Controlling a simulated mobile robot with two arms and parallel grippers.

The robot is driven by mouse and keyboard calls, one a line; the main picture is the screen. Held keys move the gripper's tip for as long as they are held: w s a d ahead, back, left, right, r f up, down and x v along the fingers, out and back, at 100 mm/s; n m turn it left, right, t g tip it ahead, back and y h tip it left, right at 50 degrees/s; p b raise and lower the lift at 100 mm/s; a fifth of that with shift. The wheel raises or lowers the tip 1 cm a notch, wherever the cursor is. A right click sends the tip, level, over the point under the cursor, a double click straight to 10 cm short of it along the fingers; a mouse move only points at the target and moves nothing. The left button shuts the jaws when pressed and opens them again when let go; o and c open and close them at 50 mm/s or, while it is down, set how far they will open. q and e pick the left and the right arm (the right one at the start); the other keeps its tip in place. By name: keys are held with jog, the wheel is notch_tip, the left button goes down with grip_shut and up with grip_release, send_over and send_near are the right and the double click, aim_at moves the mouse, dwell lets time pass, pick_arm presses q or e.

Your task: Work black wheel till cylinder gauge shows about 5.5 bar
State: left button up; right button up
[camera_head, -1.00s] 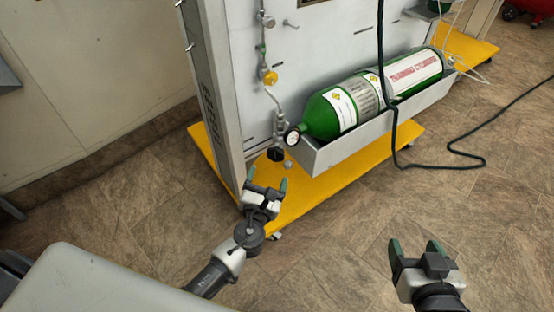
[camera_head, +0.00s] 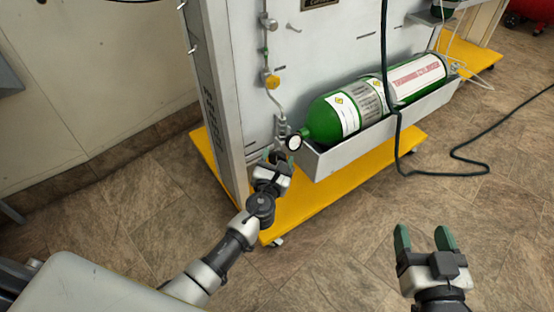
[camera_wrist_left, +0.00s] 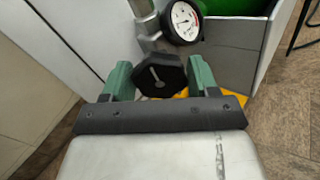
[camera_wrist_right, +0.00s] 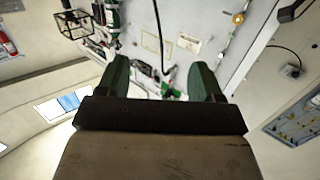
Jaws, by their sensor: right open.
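The black wheel (camera_wrist_left: 160,75) is a many-sided knob with a pale line on its face, at the foot of the pipe below the cylinder's neck. My left gripper (camera_head: 274,158) is open at the wheel, with one green finger on each side of it; I cannot tell whether they touch it. The cylinder gauge (camera_head: 294,142) is a round white dial beside the wheel. It is larger in the left wrist view (camera_wrist_left: 185,20), but its figures are too small to read. The green cylinder (camera_head: 322,118) lies in a grey tray. My right gripper (camera_head: 427,243) is open and empty, away over the floor.
A grey upright panel (camera_head: 213,105) stands just left of the wheel. The tray wall (camera_head: 350,152) is close on the right, above a yellow base (camera_head: 325,190). A dark hose (camera_head: 388,75) hangs before the cylinder. The floor around my right gripper is clear.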

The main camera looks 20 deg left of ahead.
pick_arm(q)
jog(key=c, duration=0.5)
jog(key=shift+n, duration=0.3)
pick_arm(e)
jog(key=shift+r, duration=0.1)
pick_arm(q)
jog(key=shift+n+b, duration=0.3)
jog(key=shift+n, duration=0.2)
jog(key=shift+f+n+b, duration=0.1)
jog(key=shift+n+b, duration=0.3)
jog(key=shift+n, duration=0.8)
jog(key=n+b, duration=0.1)
jog(key=n, duration=0.2)
jog(key=shift+n, duration=0.3)
jog(key=shift+n+b, duration=0.5)
jog(key=shift+n, duration=1.1)
pick_arm(e)
jog(key=s+r+t+y, duration=0.2)
jog(key=s+r+t, duration=0.1)
jog(key=r+t, duration=0.5)
jog(key=shift+a+r+t+y, duration=0.3)
jog(key=shift+a+r+y, duration=0.05)
jog(key=shift+a+y, duration=0.1)
